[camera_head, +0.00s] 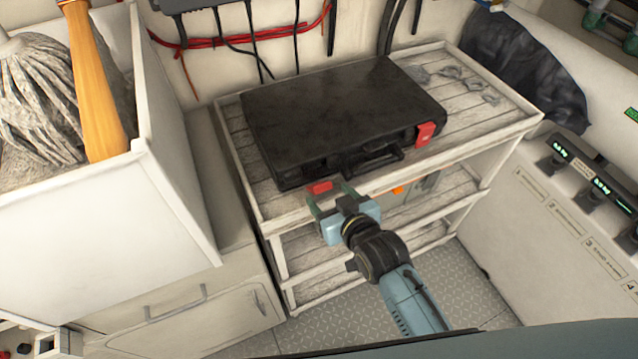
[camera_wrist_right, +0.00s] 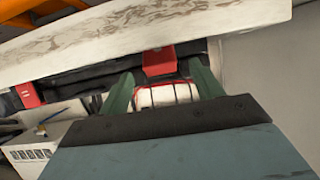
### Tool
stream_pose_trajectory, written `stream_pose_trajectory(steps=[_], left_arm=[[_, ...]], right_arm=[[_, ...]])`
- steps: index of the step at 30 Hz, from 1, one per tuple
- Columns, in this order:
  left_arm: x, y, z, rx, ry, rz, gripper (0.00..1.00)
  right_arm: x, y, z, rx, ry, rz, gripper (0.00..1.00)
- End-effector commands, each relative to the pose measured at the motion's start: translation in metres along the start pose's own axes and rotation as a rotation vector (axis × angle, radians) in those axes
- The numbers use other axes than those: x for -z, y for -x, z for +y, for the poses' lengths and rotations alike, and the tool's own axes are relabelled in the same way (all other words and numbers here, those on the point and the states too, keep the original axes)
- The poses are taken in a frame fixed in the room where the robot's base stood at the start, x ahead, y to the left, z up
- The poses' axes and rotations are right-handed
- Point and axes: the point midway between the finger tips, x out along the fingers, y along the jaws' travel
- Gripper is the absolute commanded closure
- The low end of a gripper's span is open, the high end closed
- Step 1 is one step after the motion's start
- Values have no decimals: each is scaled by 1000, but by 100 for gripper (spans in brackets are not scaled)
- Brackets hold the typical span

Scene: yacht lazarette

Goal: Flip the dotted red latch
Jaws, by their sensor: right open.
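A black case (camera_head: 340,110) lies flat on the top shelf, its handle side facing me. It has two red latches on that side. The left red latch (camera_head: 320,187) is close to my right gripper (camera_head: 332,198). In the right wrist view this latch (camera_wrist_right: 160,60) shows between the two green fingers (camera_wrist_right: 160,78), which are open and look apart from it. The other red latch (camera_head: 425,133) is further right on the case; it also shows at the left of the wrist view (camera_wrist_right: 28,95). I cannot make out dots on either. My left gripper is not in view.
The wooden shelf unit (camera_head: 500,115) has a front edge just by my right gripper. A white bin (camera_head: 90,215) with a mop (camera_head: 45,100) stands at left. Red and black cables (camera_head: 240,43) run along the back wall. A dark bag (camera_head: 525,70) lies at right.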

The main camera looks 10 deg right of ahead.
Motion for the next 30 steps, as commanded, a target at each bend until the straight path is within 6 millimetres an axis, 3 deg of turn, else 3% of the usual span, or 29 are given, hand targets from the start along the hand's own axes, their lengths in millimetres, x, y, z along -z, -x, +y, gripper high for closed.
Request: stream_pose_trajectory(steps=[3,10,24,30], left_arm=[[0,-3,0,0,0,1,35],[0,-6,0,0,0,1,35],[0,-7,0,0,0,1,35],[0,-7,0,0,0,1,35]], right_arm=[[0,-25,0,0,-1,-1,35],[-1,-57,0,0,-1,-1,35],[-1,-68,0,0,0,-1,35],[-1,-68,0,0,0,-1,58]])
